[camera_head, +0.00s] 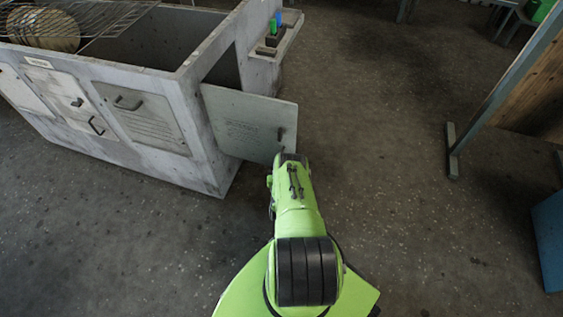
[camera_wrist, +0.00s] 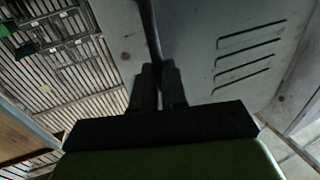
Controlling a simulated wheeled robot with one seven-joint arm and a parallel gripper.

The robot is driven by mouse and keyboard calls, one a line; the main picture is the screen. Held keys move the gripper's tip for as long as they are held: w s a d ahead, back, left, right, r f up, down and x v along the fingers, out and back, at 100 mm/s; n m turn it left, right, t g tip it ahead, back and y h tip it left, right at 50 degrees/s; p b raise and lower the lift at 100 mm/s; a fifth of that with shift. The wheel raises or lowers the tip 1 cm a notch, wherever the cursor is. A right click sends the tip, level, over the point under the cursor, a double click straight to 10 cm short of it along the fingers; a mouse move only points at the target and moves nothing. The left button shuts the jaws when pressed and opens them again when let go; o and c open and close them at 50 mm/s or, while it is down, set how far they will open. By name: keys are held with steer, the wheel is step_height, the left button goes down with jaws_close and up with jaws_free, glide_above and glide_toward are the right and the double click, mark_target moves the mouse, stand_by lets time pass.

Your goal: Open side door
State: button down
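The side door (camera_head: 240,122) is a flat grey panel on the right end of the blower housing (camera_head: 200,150). It stands swung outward, and a dark opening shows behind it. Its dark handle (camera_head: 281,134) is near the free edge. In the wrist view the grey door (camera_wrist: 230,45) has slanted slots, and the handle (camera_wrist: 150,30) is a dark bar running down between my fingers. My gripper (camera_wrist: 159,72) has its fingers close together on the bar's lower end. In the head view my arm hides most of the gripper, just below the handle.
The housing's front has other panels with handles (camera_head: 128,103). A ledge (camera_head: 275,45) with blue and green parts juts from its upper right. A wooden panel on a metal frame (camera_head: 478,110) and a blue box (camera_head: 551,238) stand at the right. Open floor lies between.

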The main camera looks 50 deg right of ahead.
steer(key=c, duration=1.2)
jaws_free()
steer(key=shift+w+a+r, duration=0.1)
steer(key=shift+w+a, duration=0.25)
steer(key=shift+w, duration=0.35)
steer(key=shift+o, duration=0.2)
steer(key=shift+s+d, duration=0.1)
steer(key=shift+s, duration=0.15)
steer(key=shift+f, duration=0.2)
